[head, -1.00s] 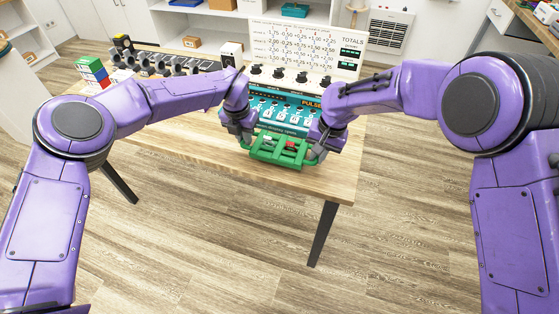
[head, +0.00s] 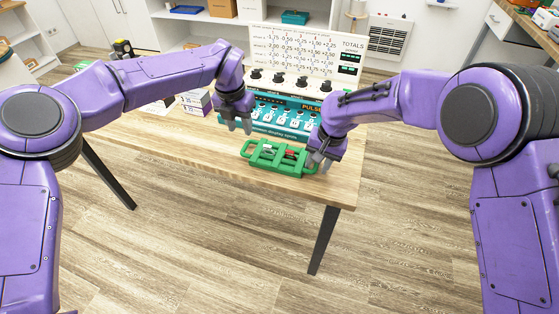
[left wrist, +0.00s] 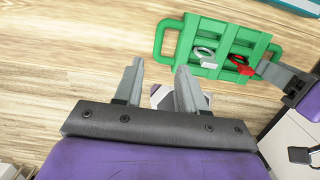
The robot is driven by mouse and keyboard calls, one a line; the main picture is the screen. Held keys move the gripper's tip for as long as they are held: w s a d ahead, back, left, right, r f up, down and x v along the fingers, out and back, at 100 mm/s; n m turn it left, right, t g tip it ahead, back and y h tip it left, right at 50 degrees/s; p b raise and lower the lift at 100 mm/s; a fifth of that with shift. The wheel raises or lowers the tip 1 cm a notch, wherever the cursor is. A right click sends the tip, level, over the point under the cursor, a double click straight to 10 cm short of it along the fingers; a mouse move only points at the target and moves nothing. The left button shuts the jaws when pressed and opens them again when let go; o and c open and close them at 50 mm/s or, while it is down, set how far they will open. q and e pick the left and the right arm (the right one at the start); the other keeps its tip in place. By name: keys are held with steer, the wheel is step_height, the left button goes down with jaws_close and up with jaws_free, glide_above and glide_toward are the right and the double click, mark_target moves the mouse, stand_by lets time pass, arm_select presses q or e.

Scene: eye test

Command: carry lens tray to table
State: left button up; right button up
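The green lens tray (head: 249,155) appears to sit flat on the wooden table (head: 210,163), near its right front part. It holds a grey-handled ring lens and a red-handled one, clearer in the left wrist view, where the tray (left wrist: 187,45) is at upper right. My left gripper (head: 238,126) is open and empty, above and to the left of the tray, apart from its left handle; its spread fingers show in the left wrist view (left wrist: 158,85). My right gripper (head: 320,160) is at the tray's right handle; whether its fingers are closed on it cannot be made out.
A teal device (head: 293,116) with a row of knobs stands just behind the tray, with a white number chart (head: 300,50) behind it. My left arm hides much of the table's back left. The table's front left surface is clear. Shelves and a heater (head: 390,37) stand behind.

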steer(key=shift+r, duration=0.15)
arm_select(q)
step_height(320, 180, up, 3)
steer(key=shift+s, duration=0.15)
arm_select(e)
step_height(320, 180, up, 12)
steer(key=d, duration=0.2)
steer(key=shift+s+f, duration=0.25)
arm_select(q)
steer(key=shift+a, duration=0.1)
